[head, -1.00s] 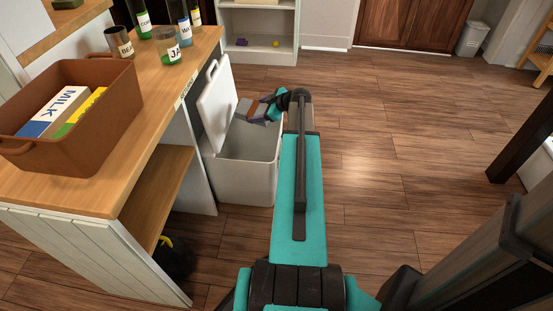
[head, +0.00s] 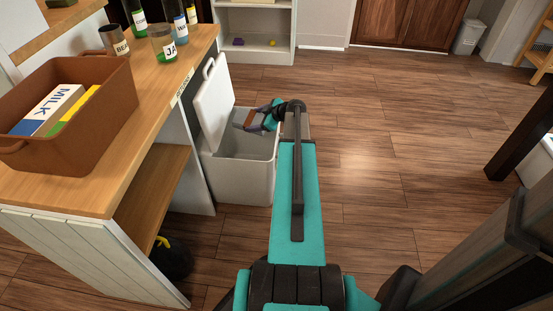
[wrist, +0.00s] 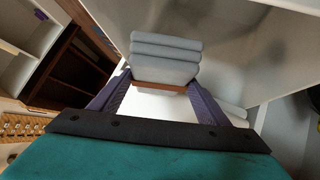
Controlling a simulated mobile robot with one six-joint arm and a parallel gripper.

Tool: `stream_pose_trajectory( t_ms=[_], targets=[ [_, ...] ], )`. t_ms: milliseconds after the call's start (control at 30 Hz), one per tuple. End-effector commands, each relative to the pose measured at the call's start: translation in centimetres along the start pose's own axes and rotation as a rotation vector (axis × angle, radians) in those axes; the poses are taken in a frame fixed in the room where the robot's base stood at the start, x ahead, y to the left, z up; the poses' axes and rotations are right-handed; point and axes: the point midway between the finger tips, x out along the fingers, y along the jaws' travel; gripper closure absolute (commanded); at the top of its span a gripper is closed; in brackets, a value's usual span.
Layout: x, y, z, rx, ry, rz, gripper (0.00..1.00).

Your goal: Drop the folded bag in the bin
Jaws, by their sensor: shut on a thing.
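The bin (head: 243,180) is a pale grey box on the floor beside the wooden counter. Its lid (head: 214,105) stands open on the left side. My gripper (head: 250,120) is over the bin's opening, near the far side. In the wrist view, my gripper (wrist: 160,98) has its purple fingers on either side of a folded bag (wrist: 166,58), grey-white with stacked folds and a brown strip along the near edge. My gripper is shut on the bag. In the head view, only a brown edge of it shows clearly between the fingers. The bin's floor is mostly hidden.
The counter (head: 150,115) at left carries a brown crate (head: 105,103) with a milk carton and several labelled jars. A white shelf (head: 255,25) stands behind the bin. A dark beam (head: 520,145) is at right. The floor right of the bin is clear.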

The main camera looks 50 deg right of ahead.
Motion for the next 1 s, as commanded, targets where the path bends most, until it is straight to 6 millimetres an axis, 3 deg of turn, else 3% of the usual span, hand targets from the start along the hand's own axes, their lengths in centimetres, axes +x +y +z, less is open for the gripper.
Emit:
stream_pose_trajectory(
  t_ms=[333,367,467,800,1000],
  targets=[
    [0.2,-0.1,0.1,-0.001,0.0,0.0,0.9],
    [0.2,-0.1,0.1,-0.001,0.0,0.0,0.27],
    [0.2,-0.1,0.1,-0.001,0.0,0.0,0.1],
    [0.1,-0.1,0.1,-0.001,0.0,-0.001,0.09],
    [-0.9,-0.1,0.0,-0.001,0.0,0.0,0.09]
  ],
)
